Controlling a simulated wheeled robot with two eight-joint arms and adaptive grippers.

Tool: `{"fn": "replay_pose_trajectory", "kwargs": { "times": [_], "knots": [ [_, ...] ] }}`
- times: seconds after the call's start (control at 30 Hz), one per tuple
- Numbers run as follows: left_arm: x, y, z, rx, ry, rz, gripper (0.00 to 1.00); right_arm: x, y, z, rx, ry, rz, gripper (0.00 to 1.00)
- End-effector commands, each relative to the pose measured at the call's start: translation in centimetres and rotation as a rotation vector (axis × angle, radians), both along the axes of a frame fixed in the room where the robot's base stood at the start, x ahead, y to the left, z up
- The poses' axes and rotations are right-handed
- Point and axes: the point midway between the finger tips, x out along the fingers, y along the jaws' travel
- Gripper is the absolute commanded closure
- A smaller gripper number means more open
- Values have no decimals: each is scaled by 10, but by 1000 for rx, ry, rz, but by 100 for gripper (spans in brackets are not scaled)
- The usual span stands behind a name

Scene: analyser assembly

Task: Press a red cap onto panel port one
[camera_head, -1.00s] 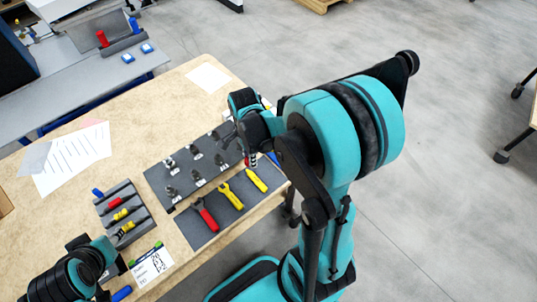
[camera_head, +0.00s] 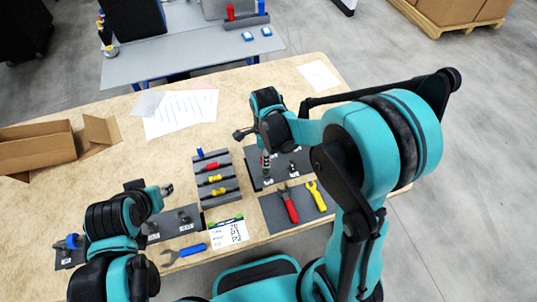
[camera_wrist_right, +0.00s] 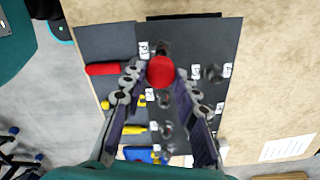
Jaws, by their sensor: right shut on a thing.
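The dark port panel (camera_head: 252,160) lies on the wooden table, with metal posts and white labels. It also shows in the right wrist view (camera_wrist_right: 195,35), where a label near the cap seems to read P1. My right gripper (camera_head: 265,153) is over the panel's left part. In the wrist view, my right gripper (camera_wrist_right: 160,85) is shut on a round red cap (camera_wrist_right: 160,71). A post shows just beyond the cap; whether they touch cannot be told. My left gripper (camera_head: 160,189) is left of the rack, away from the panel, its finger opening unclear.
A stepped grey rack (camera_head: 235,195) holds red, yellow and blue pieces. Red-handled pliers (camera_head: 290,207) and a yellow tool (camera_head: 317,197) lie on a dark mat. A card (camera_head: 229,234), a blue wrench (camera_head: 184,253) and an open carton (camera_head: 38,150) are also on the table.

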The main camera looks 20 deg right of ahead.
Motion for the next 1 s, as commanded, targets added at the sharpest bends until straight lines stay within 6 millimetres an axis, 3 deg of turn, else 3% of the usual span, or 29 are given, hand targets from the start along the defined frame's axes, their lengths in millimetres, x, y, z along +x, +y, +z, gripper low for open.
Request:
{"fn": "replay_pose_trajectory", "kwargs": {
  "times": [0.6,1.0],
  "knots": [
    [0,0,-35,0,0,0,60,0,0,-45,0,0,0,82],
    [0,0,-39,0,0,0,60,0,0,-49,0,0,0,82]
  ]
}}
